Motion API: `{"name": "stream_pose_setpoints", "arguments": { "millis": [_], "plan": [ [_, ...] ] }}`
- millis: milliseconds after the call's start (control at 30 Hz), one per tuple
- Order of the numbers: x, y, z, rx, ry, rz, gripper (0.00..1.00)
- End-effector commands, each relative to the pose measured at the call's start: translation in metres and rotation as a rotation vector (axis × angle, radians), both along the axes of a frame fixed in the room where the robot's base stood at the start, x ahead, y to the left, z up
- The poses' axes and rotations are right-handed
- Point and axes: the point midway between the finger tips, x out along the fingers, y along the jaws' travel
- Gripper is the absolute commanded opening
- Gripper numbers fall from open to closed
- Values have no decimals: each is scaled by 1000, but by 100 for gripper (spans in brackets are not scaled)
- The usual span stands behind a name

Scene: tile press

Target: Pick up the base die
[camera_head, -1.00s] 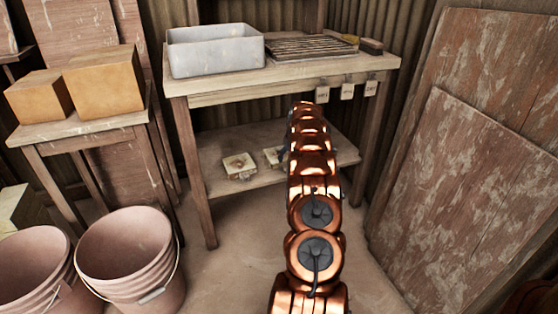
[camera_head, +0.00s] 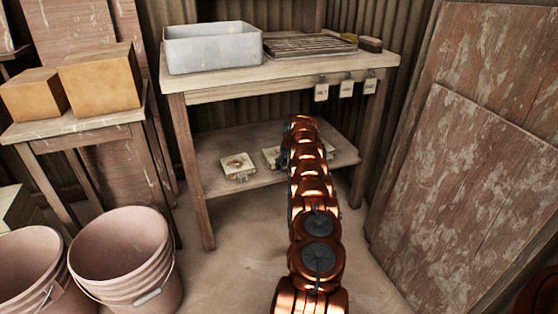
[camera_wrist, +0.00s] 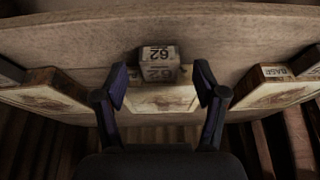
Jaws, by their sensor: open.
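In the wrist view, a flat die with a small block on its edge (camera_wrist: 272,73) lies at the right; its marking looks like "BASE", though it is hard to read. Another flat die (camera_wrist: 160,101) lies in the middle, with a block marked "62" (camera_wrist: 158,54) standing at its edge. My gripper (camera_wrist: 162,84) is open, its fingers on either side of this middle die, with nothing visibly clamped. A third die (camera_wrist: 45,93) is at the left. In the head view, a die (camera_head: 238,165) sits on the lower shelf; my arm partly hides another (camera_head: 270,155) and hides my gripper.
The wooden bench (camera_head: 285,85) has its top above the lower shelf (camera_head: 222,147). A grey tub (camera_head: 212,50) and a slatted rack (camera_head: 305,45) stand on top. Buckets (camera_head: 125,260) stand at left; boards (camera_head: 450,190) lean at right.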

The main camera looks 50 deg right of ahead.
Motion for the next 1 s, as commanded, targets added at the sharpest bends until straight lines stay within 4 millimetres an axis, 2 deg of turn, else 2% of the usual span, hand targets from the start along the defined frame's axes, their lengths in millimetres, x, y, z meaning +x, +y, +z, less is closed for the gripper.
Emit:
{"name": "stream_pose_setpoints", "arguments": {
  "millis": [200, 600, 1000],
  "plan": [
    [2, -1, -13, 3, 3, 0, 71],
    [3, -2, -12, 1, 2, -1, 71],
    [3, -2, -12, 1, 2, -1, 29]
  ]
}}
